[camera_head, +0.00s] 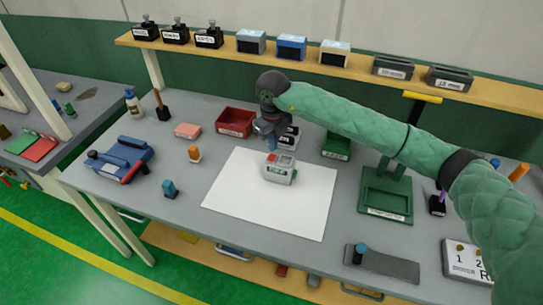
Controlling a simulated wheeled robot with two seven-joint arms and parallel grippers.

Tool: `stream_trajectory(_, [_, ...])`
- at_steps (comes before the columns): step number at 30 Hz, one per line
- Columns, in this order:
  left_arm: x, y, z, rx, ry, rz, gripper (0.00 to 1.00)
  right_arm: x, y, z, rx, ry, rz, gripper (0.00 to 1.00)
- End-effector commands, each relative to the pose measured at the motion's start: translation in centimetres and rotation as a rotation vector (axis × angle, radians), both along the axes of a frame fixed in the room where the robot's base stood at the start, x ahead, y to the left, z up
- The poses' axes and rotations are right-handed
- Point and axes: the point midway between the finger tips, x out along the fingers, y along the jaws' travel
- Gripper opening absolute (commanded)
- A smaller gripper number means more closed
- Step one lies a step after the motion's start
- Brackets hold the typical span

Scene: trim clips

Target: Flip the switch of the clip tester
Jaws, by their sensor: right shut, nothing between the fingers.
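My right gripper (271,144) hangs from the green-sleeved arm that comes in from the right, just above and behind the tester's top. Its fingers are shut and empty. I cannot tell whether the fingertips touch the tester, and the switch's position is too small to read. My left gripper is not in view.
A red bin (236,122) stands behind the sheet, and a green bin (337,147) stands behind it to the right. A green stand (386,203) is right of the sheet. A blue device (120,160) lies at the left. The sheet's front part is clear.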

Motion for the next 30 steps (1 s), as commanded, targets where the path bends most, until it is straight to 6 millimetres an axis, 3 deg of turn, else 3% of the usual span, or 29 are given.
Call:
stream_trajectory(18, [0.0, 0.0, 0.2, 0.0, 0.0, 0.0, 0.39, 0.0, 0.0, 4.1, 0.001, -0.002, 0.001, 0.0])
stream_trajectory(30, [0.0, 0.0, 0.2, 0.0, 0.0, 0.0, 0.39, 0.0, 0.0, 4.4, 0.001, -0.001, 0.001, 0.0])
